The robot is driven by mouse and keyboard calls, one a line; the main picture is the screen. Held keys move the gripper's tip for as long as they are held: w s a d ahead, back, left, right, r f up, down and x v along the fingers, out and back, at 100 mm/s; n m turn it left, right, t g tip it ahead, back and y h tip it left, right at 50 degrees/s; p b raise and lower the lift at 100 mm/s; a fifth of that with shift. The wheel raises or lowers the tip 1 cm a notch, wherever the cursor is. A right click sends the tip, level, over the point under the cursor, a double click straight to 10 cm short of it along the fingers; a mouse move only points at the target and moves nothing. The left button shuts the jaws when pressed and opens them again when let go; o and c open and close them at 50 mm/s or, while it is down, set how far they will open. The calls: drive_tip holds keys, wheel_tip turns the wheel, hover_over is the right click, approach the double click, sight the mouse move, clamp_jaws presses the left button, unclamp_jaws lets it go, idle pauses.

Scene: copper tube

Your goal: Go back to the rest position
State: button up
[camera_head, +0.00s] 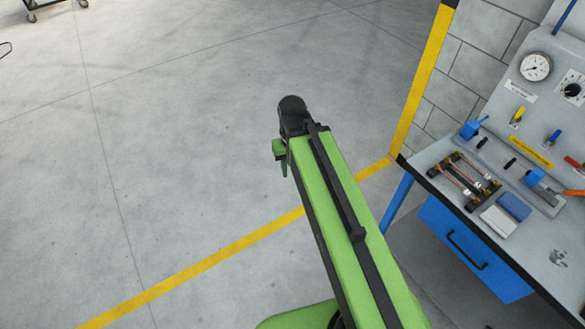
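My green arm reaches out over the open floor, and its dark wrist joint is at the far end. Only a small part of my gripper (284,167) shows, pointing down beside the wrist. Its fingertips are too small and too covered to read, and I see nothing held there. Copper tubes (458,178) lie in a dark holder (478,203) on the workbench (437,158) at the right. My gripper is well to the left of the bench and apart from it.
The bench has a blue drawer (473,252), a blue vise-like block (535,177), grey and blue pads (499,221), and a panel with a gauge (536,67). A yellow line (220,257) crosses the floor. A trolley (45,8) stands far left. The floor between is clear.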

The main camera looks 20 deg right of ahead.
wheel_tip(320, 180, down, 6)
drive_tip(key=b, duration=0.6)
drive_tip(key=shift+s, duration=0.15)
idle(0.5)
